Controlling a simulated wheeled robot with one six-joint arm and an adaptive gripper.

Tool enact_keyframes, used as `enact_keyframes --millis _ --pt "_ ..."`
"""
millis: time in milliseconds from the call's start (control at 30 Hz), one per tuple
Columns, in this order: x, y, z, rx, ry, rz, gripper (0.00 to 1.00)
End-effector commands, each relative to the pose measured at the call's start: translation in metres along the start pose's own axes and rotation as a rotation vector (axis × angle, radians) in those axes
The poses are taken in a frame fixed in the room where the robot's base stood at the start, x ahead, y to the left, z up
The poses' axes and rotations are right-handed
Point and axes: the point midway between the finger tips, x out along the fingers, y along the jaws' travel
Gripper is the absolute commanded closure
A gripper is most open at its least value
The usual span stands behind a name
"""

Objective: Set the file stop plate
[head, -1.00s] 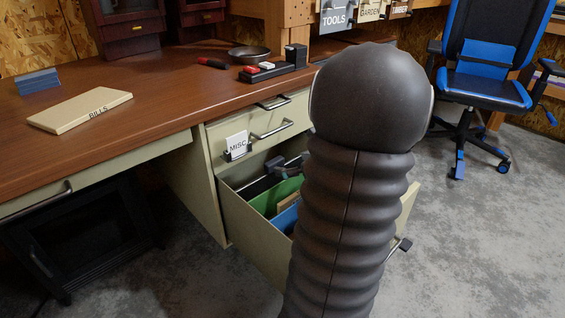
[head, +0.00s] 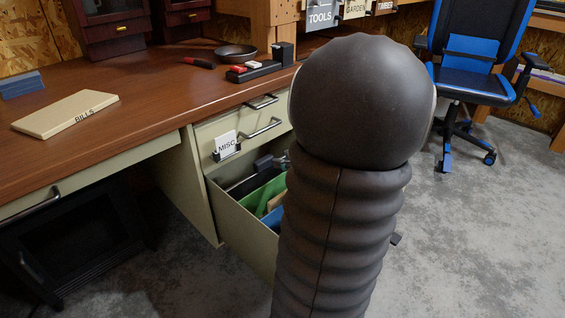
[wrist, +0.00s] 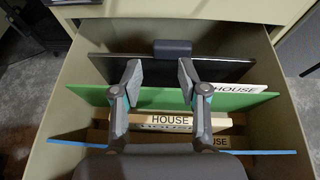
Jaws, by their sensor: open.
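The stop plate (wrist: 215,71) is a dark upright panel with a grey tab (wrist: 172,48) on its top edge. It stands behind the green divider in the open file drawer in the wrist view. It also shows in the head view (head: 241,187). My gripper (wrist: 160,75) is open and empty, its two fingers apart over the green divider (wrist: 150,98). The fingertips appear just in front of the tab; I cannot tell their height above the plate. In the head view my arm hides most of the gripper and the drawer's right part.
Tan folders (wrist: 172,120) marked HOUSE and a blue divider (wrist: 70,145) stand nearer in the drawer. The drawer wall (head: 240,232) surrounds them. A MISC card (head: 226,146) is on the drawer front above. The desktop (head: 150,80) holds a BILLS folder (head: 68,112). A chair (head: 475,80) stands right.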

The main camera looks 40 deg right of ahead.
Motion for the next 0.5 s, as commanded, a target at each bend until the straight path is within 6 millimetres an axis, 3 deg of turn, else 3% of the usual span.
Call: enact_keyframes --millis 33,133,300,500 --pt "0.003 0.007 0.017 -0.047 0.021 0.032 0.77" --pt "0.009 0.015 0.025 -0.091 0.113 0.074 1.00" --pt "0.007 0.004 0.019 -0.073 0.294 0.048 1.00" --pt "0.000 -0.013 0.005 0.026 0.388 -0.030 1.00"
